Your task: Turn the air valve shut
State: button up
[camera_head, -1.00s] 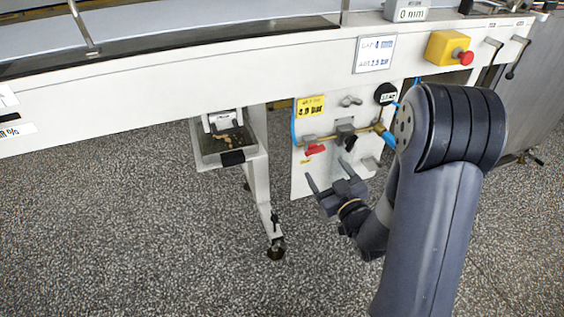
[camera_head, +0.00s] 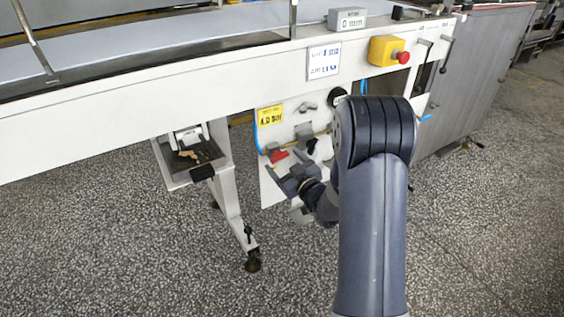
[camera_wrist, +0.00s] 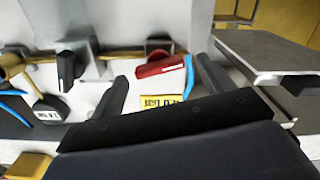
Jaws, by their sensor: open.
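The valve with the red handle (camera_head: 278,155) is on a brass pipe on the white panel (camera_head: 266,187) under the conveyor. In the wrist view the red handle (camera_wrist: 160,67) lies crosswise, just beyond and between my fingertips. My gripper (camera_head: 284,161) is open and empty, close in front of the panel and just below the handle. In the wrist view my gripper (camera_wrist: 158,76) has a finger on either side of the handle; I cannot tell whether either touches it. A yellow pressure label (camera_head: 270,115) is above the valve.
A black-handled valve (camera_wrist: 68,70) sits beside the red one. A round gauge (camera_head: 338,97) is partly behind my arm. A yellow box with a red stop button (camera_head: 388,51) is on the frame above. A catch tray (camera_head: 176,178) stands left of the panel, with open floor in front.

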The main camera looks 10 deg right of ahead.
jog(key=shift+x, duration=0.9)
jog(key=shift+c, duration=0.3)
jog(key=c, duration=0.9)
